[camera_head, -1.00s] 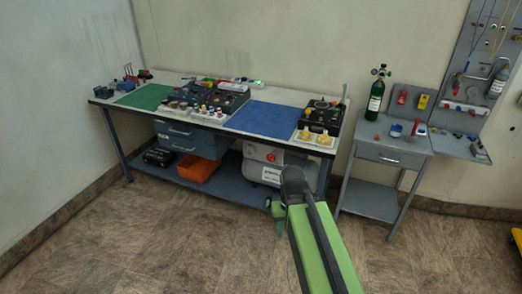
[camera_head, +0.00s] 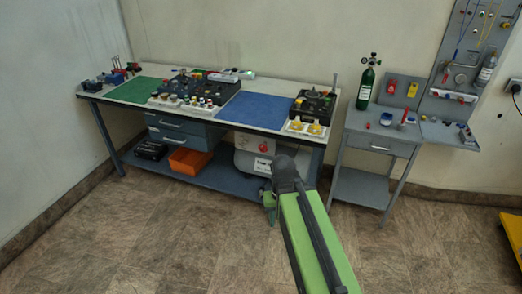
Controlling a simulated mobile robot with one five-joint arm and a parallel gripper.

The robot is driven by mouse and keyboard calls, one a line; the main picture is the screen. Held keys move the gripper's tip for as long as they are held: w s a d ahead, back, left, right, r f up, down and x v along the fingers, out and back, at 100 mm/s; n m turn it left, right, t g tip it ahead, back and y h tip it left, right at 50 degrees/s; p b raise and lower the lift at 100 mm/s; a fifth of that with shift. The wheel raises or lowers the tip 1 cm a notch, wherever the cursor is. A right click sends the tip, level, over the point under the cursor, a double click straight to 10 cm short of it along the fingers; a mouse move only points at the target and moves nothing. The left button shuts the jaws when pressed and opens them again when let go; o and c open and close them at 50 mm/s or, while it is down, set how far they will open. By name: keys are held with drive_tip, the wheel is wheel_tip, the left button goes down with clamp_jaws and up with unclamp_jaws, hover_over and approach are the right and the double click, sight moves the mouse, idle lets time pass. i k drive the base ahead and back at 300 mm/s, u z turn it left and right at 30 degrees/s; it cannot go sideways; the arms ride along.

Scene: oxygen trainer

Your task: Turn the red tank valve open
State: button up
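A dark green gas cylinder (camera_head: 366,87) with a valve and gauge (camera_head: 370,61) on top stands upright on the small grey side table (camera_head: 384,129). The valve is too small to make out its handle or whether it is open. A round red part (camera_head: 264,148) shows on the white tank unit (camera_head: 249,160) under the long bench, partly behind my arm. My gripper (camera_head: 269,208) is at the end of my green arm, low in front of the bench and far from the cylinder. Its fingers are too small to tell whether they are open.
The long bench (camera_head: 325,114) holds a green mat (camera_head: 137,91), a blue mat (camera_head: 255,110) and dark panels. An orange bin (camera_head: 192,163) is on its lower shelf. A grey tool panel (camera_head: 470,62) stands at the right. The foreground floor (camera_head: 170,240) is clear.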

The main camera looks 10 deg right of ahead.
sight(263, 148)
drive_tip(key=k, duration=0.65)
drive_tip(key=u, duration=0.3)
drive_tip(key=i, duration=0.7)
drive_tip(key=u, duration=0.65)
drive_tip(key=i, duration=0.85)
